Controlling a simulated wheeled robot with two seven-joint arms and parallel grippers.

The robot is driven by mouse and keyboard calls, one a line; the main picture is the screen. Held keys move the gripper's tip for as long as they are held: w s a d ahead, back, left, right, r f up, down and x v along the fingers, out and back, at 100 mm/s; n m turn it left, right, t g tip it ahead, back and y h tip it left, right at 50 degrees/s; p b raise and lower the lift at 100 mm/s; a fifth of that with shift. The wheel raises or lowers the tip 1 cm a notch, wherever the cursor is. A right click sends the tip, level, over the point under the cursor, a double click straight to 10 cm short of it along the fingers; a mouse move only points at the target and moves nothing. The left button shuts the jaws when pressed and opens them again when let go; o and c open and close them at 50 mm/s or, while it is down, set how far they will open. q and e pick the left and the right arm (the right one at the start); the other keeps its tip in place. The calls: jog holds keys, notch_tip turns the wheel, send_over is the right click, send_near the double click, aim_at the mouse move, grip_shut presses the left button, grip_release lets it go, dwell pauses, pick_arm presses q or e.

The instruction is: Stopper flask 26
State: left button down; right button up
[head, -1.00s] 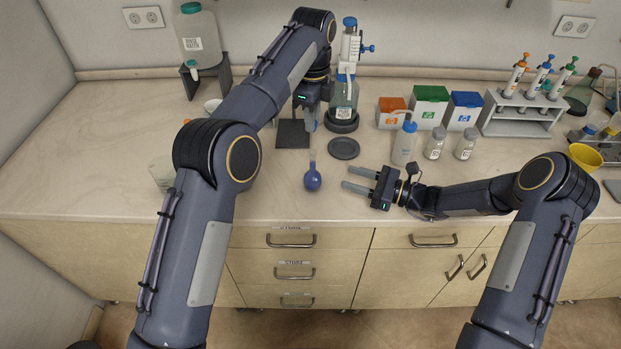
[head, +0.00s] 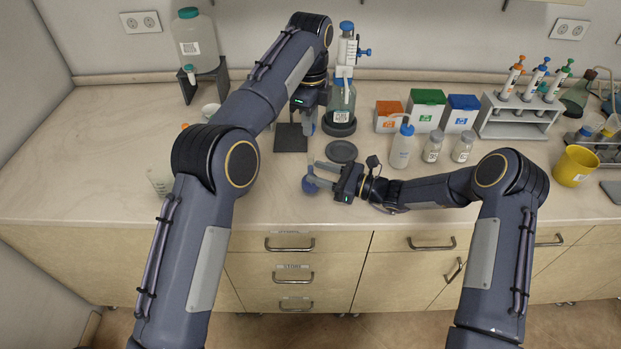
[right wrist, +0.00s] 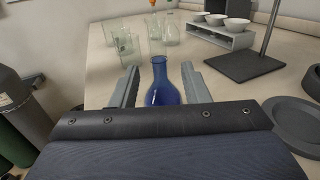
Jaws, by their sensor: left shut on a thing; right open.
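In the right wrist view the blue flask (right wrist: 163,92) is between my right gripper's fingers (right wrist: 158,88), with gaps on both sides. My right gripper (head: 309,172) is open, low over the bench, reaching the flask from the right. No stopper shows on the flask's neck, and no number is readable. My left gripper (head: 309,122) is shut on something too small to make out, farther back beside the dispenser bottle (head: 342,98). Its fingers point down.
A dark round disc (head: 341,151) and a stand's dark plate (head: 291,138) lie behind the flask. A wash bottle (head: 402,147) and two small jars stand to the right. Glass beakers (right wrist: 122,42) show in the right wrist view.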

aim_at(311, 170)
jog(key=shift+x, duration=1.5)
grip_shut()
